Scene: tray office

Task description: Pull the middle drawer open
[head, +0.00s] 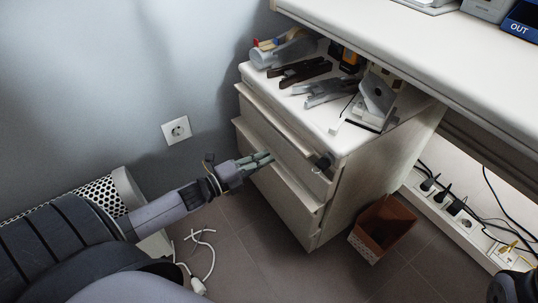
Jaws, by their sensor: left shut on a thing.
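The white drawer cabinet (372,168) stands under the desk, its drawer fronts facing the lower left. The middle drawer (298,190) is below the top drawer (268,113), and its front edge forms a pale lip. My left gripper (268,158) reaches in from the left and is shut on the lip of the middle drawer, near its middle. The fingers hide part of that lip. The middle drawer's lip stands out from the cabinet, but I cannot tell whether the drawer is open.
Tools and other items, including a dark clamp-like tool (303,70), crowd the cabinet top under the desk (430,50). A brown bin (383,229) stands right of the cabinet. A white cable (208,246) lies on the floor, which is otherwise clear before the drawers.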

